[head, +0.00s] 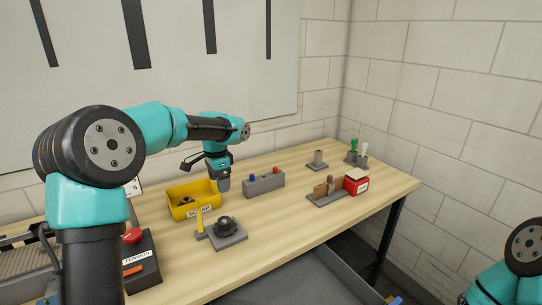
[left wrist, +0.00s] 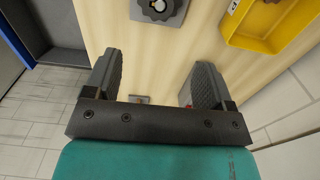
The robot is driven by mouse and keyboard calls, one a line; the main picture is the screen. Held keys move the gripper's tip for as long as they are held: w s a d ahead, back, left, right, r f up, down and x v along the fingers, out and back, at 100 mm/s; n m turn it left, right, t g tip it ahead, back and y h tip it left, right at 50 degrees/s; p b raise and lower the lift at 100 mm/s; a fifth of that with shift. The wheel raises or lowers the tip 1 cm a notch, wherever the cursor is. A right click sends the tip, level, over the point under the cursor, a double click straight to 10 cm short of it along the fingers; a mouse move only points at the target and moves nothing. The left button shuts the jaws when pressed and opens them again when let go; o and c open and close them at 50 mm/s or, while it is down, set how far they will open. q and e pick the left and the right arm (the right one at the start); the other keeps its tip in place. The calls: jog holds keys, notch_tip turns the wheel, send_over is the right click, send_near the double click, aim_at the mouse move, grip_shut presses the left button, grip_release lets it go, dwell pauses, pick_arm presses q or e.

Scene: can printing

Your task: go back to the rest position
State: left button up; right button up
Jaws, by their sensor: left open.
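My left gripper (head: 222,182) hangs over the wooden table (head: 290,210), between the yellow scrap bin and a grey block with coloured buttons. In the left wrist view its two dark fingers (left wrist: 155,80) are wide apart with nothing held between them. Bare wood shows between the fingers, with a small grey item partly hidden by the gripper's crossbar. My right arm shows only as a teal and black part in the lower right corner of the head view; its gripper is out of view.
The yellow bin (head: 181,210) holds some brown pieces. Nearby are the grey button block (head: 264,184), a dark round knob on a grey plate (head: 229,239) and a red-knobbed unit (head: 145,270). A red box (head: 356,186) and small holders stand at the right.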

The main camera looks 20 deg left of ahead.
aim_at(224, 220)
pick_arm(q)
jog(key=shift+f, duration=0.1)
notch_tip(224, 220, down, 16)
jog(key=shift+f, duration=0.1)
dwell(0.7)
dwell(1.3)
